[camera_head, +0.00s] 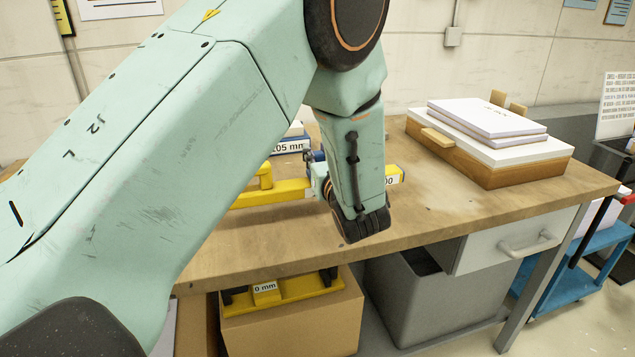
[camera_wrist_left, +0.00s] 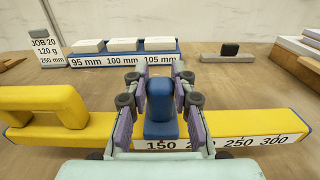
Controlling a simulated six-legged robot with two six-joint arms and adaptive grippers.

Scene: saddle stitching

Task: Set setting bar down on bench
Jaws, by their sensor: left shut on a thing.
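The setting bar is a long yellow bar (camera_wrist_left: 265,125) with a white scale reading 150 to 300 along its front. It has a raised yellow handle (camera_wrist_left: 45,98) at the left and an upright blue block (camera_wrist_left: 160,108) near its middle. My left gripper (camera_wrist_left: 160,88) is shut on the blue block, with finger pads on both sides. In the head view the yellow bar (camera_head: 270,194) lies level at the bench top, partly hidden behind my left arm and gripper (camera_head: 362,225). I cannot tell whether its underside touches the bench. My right gripper is not in view.
Behind the bar stands a blue rack (camera_wrist_left: 123,60) with white blocks marked 95, 100 and 105 mm, beside a job card (camera_wrist_left: 46,45). Paper stacks on a wooden board (camera_head: 500,170) fill the bench's right. Bare wooden bench (camera_head: 430,220) lies between.

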